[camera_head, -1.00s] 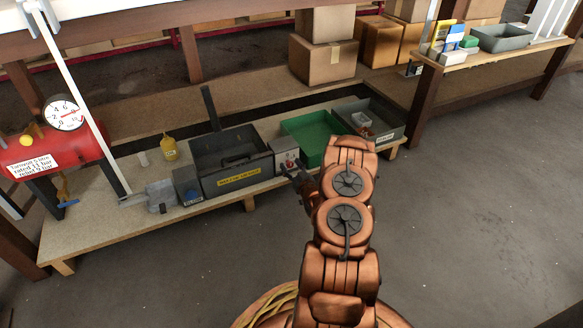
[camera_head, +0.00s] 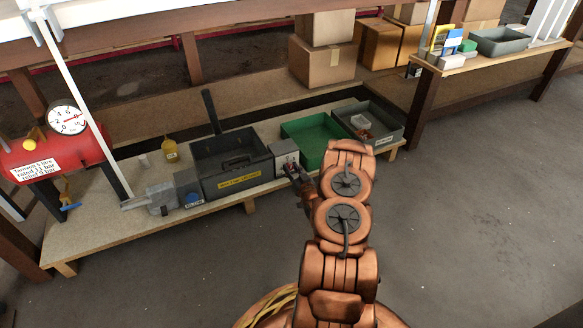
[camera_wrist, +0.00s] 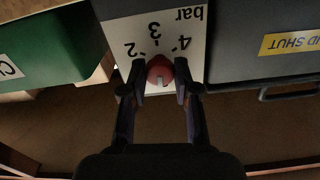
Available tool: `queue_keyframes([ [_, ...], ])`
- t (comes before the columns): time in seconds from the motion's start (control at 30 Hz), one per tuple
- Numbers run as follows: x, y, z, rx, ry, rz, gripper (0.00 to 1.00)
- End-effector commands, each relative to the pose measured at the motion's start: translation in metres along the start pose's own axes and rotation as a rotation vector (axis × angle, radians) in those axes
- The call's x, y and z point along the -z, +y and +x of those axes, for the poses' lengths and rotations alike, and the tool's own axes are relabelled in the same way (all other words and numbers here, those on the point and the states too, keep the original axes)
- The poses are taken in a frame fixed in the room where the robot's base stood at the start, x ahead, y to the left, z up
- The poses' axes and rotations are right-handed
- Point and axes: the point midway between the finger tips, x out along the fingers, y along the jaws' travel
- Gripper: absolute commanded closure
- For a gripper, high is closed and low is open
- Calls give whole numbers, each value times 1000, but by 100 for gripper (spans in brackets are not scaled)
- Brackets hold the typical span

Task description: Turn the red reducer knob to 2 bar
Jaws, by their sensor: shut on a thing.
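The red reducer knob (camera_wrist: 160,70) sits on a white plate (camera_wrist: 120,22) marked 2, 3, 4 and bar, which appears upside down in the wrist view. The 2 is on the picture's left of the knob, the 3 above it, the 4 on the right. A pale mark shows on the knob's lower side; whether it is the pointer I cannot tell. My gripper (camera_wrist: 160,78) is shut on the knob, one finger on each side. In the head view my gripper (camera_head: 292,170) is at the front of the small grey reducer box (camera_head: 285,149), and its fingers partly hide the knob.
A dark toolbox (camera_head: 230,160) with a yellow label stands left of the reducer box, close beside it. A green tray (camera_head: 305,125) is to the right, then a grey bin (camera_head: 390,130). A red tank with a round gauge (camera_head: 67,120) is far left. The floor in front is open.

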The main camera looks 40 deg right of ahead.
Motion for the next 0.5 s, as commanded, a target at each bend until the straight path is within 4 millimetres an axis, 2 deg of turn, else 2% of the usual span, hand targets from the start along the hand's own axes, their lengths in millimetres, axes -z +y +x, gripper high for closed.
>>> queue_keyframes([
  [0.03,6,-1,0,1,1,31,100],
  [0.5,3,0,0,0,0,460,100],
])
